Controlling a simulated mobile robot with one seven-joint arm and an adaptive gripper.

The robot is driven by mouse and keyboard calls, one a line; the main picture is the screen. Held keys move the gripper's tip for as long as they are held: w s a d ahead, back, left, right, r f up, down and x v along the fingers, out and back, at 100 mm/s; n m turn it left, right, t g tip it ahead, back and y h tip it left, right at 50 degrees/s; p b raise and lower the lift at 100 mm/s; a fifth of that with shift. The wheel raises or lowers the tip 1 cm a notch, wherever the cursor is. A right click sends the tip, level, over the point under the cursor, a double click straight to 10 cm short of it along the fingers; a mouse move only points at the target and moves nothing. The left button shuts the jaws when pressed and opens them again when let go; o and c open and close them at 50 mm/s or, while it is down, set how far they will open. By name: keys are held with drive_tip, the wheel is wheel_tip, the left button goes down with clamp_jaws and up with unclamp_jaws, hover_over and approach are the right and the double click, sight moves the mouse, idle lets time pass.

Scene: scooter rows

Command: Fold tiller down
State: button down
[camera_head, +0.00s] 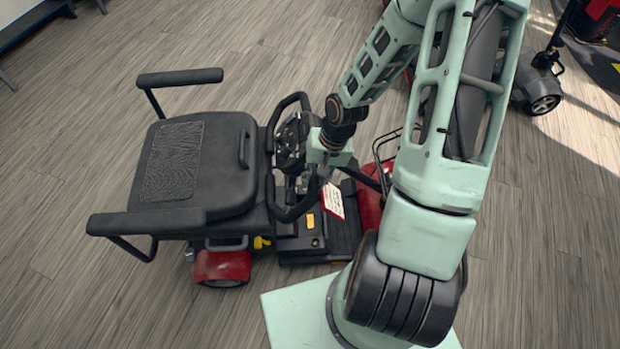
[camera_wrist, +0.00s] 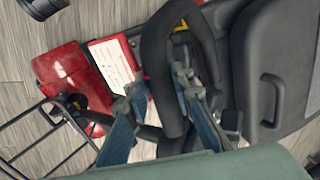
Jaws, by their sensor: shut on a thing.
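The scooter's tiller (camera_head: 289,142) has a black loop handlebar (camera_wrist: 162,50). In the head view it leans close to the front edge of the black seat (camera_head: 215,165). My gripper (camera_head: 318,178) is at the tiller's front side, with my arm reaching down from above right. In the wrist view, the two fingers of my gripper (camera_wrist: 157,92) stand on either side of the thick black bar of the loop and are shut on it. The exact contact is partly hidden by the fingers, and the tiller's base is mostly hidden by my arm.
The scooter has two armrests (camera_head: 180,77), a red rear fender (camera_head: 222,267) and a wire front basket (camera_wrist: 45,140). Another scooter's wheel (camera_head: 542,104) stands at upper right. Wooden floor is clear at left.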

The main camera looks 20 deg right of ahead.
drive_tip(key=shift+s+d+r, duration=0.1)
drive_tip(key=shift+d+r, duration=0.45)
drive_tip(key=shift+d, duration=0.1)
drive_tip(key=shift+f, duration=0.1)
drive_tip(key=c, duration=1.7)
unclamp_jaws()
drive_tip(key=v, duration=1.2)
drive_tip(key=shift+s+a, duration=0.1)
drive_tip(key=shift+a, duration=0.1)
